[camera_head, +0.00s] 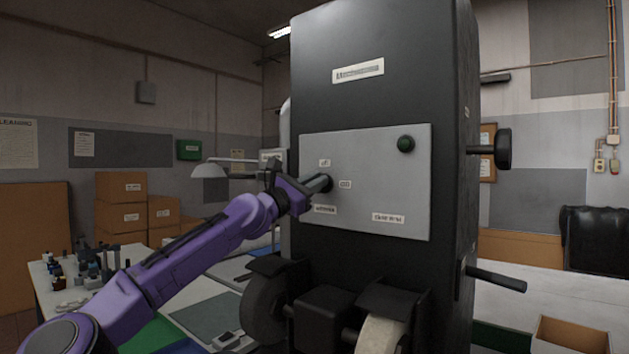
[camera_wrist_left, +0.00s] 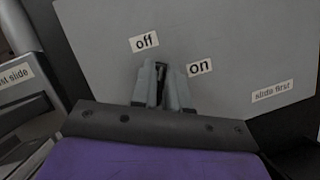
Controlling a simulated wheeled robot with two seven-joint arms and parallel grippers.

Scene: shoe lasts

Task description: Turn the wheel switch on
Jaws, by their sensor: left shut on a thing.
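The wheel switch sits on the grey panel (camera_head: 380,165) of a tall black machine (camera_head: 370,100), between the "off" label (camera_wrist_left: 144,42) and the "on" label (camera_wrist_left: 200,67). My left gripper (camera_head: 322,184) is at the panel with its fingers closed around the small dark switch (camera_wrist_left: 162,72), which is mostly hidden between them. In the left wrist view the fingertips (camera_wrist_left: 162,85) point up the panel, just left of the "on" label. My right gripper is not in view.
Grinding wheels (camera_head: 383,334) are below the panel. A black lever (camera_head: 497,279) juts from the machine's right side. A cluttered table (camera_head: 75,290) and stacked boxes (camera_head: 122,200) stand at left.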

